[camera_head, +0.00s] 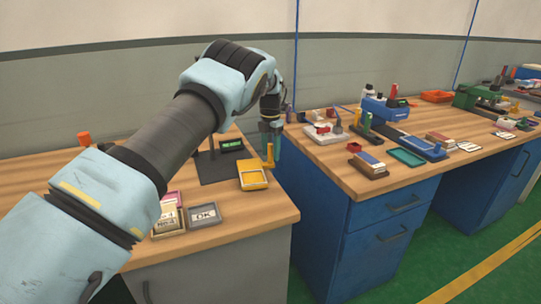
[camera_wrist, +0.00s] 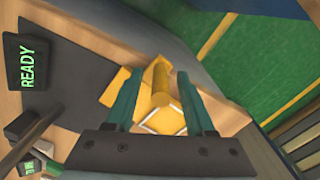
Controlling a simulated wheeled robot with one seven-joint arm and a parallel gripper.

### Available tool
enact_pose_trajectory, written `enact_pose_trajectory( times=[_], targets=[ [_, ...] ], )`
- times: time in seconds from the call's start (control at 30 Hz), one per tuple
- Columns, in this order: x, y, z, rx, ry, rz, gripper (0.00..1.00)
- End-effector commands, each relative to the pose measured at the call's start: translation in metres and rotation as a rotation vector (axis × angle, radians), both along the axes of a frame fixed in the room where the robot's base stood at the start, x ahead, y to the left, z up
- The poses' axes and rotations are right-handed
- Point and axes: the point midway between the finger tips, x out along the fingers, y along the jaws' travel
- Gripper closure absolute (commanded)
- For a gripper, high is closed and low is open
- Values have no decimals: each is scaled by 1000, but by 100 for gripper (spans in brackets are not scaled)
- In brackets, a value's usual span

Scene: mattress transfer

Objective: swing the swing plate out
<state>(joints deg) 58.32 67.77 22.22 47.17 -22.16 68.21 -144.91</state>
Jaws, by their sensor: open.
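The swing plate appears to be the yellow part (camera_head: 252,181) at the right edge of the near bench, with a yellow upright handle (camera_head: 270,155) on it. In the wrist view the yellow plate (camera_wrist: 113,88) lies below my fingers, and its handle (camera_wrist: 160,82) stands between them. My gripper (camera_head: 272,145) points down over the handle. In the wrist view my gripper (camera_wrist: 157,85) has its two teal fingers apart, one on each side of the handle. Whether the fingers touch the handle I cannot tell. The plate's pivot is not clearly visible.
A dark fixture base (camera_head: 218,168) with a display sits beside the plate; the display reads READY (camera_wrist: 27,66) in the wrist view. An OK tray (camera_head: 204,214) lies nearer the front. A blue bench (camera_head: 325,225) with several devices stands right, past the near bench's edge.

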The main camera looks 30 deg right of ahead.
Motion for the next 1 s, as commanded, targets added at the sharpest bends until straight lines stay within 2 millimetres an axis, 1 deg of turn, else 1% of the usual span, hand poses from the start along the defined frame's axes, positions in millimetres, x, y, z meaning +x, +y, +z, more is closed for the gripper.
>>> enact_pose_trajectory(
  times=[0.3, 0.4, 0.5, 0.67, 1.0],
  targets=[
    [1, -1, 61, -3, -4, 0, 45],
    [1, 0, 77, -2, -4, 0, 45],
    [1, 0, 88, -2, -3, 0, 45],
    [0, 0, 95, 0, -1, 1, 45],
    [0, 0, 95, -1, -1, 0, 45]
  ],
)
